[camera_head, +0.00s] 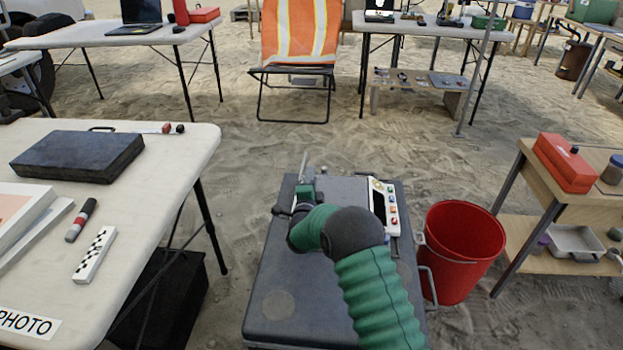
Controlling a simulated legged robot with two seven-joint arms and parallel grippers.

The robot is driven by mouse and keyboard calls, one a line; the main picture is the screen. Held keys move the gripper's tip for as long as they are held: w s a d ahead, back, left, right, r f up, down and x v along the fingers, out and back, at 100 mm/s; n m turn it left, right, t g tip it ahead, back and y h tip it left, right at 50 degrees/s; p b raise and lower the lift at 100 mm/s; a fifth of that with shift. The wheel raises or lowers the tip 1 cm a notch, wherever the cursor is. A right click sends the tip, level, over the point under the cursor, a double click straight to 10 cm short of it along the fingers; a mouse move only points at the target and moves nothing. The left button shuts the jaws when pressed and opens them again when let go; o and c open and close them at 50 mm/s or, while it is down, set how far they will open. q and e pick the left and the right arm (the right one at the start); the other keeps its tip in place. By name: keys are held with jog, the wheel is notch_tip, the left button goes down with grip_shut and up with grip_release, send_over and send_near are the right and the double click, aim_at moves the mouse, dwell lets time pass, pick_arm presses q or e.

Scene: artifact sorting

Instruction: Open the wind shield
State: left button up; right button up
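A dark grey case (290,275) with a flat top stands on the sand in front of me. A white device with a dark panel and coloured buttons (392,207) lies on the right of its top, partly hidden by my green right arm. I cannot make out a separate wind shield; it may be part of this case or hidden by my arm. My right gripper (296,192) is over the far left part of the case, near a thin upright metal piece (304,163). Its fingers are small and unclear, and contact cannot be told. My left gripper is out of view.
A red bucket (462,240) stands close on the case's right. A white table (150,185) with a black case (78,156) is at left. A wooden stand with a red box (566,162) is at right. An orange chair (300,35) stands beyond open sand.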

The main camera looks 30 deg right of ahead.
jog(key=shift+r, duration=0.1)
jog(key=shift+s+a+r+p, duration=0.1)
jog(key=shift+s+a+p, duration=0.2)
jog(key=shift+s+p, duration=0.05)
jog(key=p+v, duration=0.5)
jog(key=v, duration=1.1)
